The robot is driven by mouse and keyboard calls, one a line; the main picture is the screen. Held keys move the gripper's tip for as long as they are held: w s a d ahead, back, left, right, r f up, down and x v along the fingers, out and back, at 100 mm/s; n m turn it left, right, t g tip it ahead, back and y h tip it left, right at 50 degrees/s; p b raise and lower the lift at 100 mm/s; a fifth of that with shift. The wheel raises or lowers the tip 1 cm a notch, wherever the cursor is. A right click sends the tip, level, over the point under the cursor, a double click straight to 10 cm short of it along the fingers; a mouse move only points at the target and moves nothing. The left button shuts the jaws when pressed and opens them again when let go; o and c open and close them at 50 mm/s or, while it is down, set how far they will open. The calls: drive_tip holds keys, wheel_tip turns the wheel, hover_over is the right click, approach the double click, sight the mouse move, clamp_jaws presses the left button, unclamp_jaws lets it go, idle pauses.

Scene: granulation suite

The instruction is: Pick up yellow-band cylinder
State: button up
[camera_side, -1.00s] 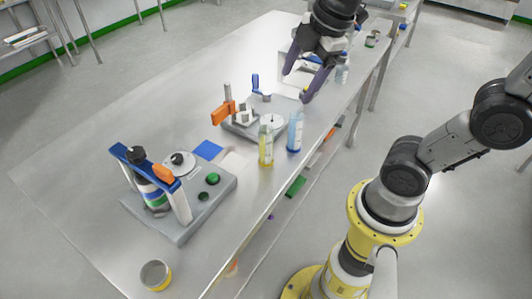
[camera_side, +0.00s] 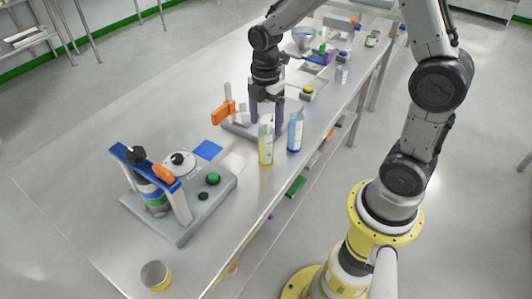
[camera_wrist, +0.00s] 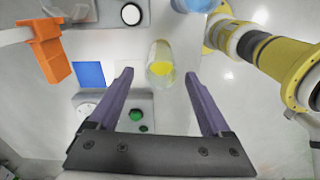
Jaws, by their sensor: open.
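The yellow-band cylinder (camera_side: 266,147) stands upright near the table's front edge, clear-walled with yellow on it. In the wrist view it (camera_wrist: 160,62) appears just beyond the fingertips, roughly centred between them. My gripper (camera_side: 266,121) points down with its purple fingers apart, over the table behind and above the cylinder in the side view. In the wrist view my gripper (camera_wrist: 159,80) is open and holds nothing. I cannot tell the exact height gap to the cylinder.
A blue-banded cylinder (camera_side: 295,133) stands close to its right. A fixture with an orange clamp (camera_side: 223,112) is behind. A grey station (camera_side: 196,211) with a blue frame is at left. A small tin (camera_side: 155,275) stands at the front corner. Bare table lies left of the station.

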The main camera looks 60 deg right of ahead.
sight(266, 140)
drive_tip(key=shift+s+a+f, duration=0.1)
drive_tip(key=shift+f, duration=3.3)
drive_tip(key=shift+c, duration=0.3)
clamp_jaws()
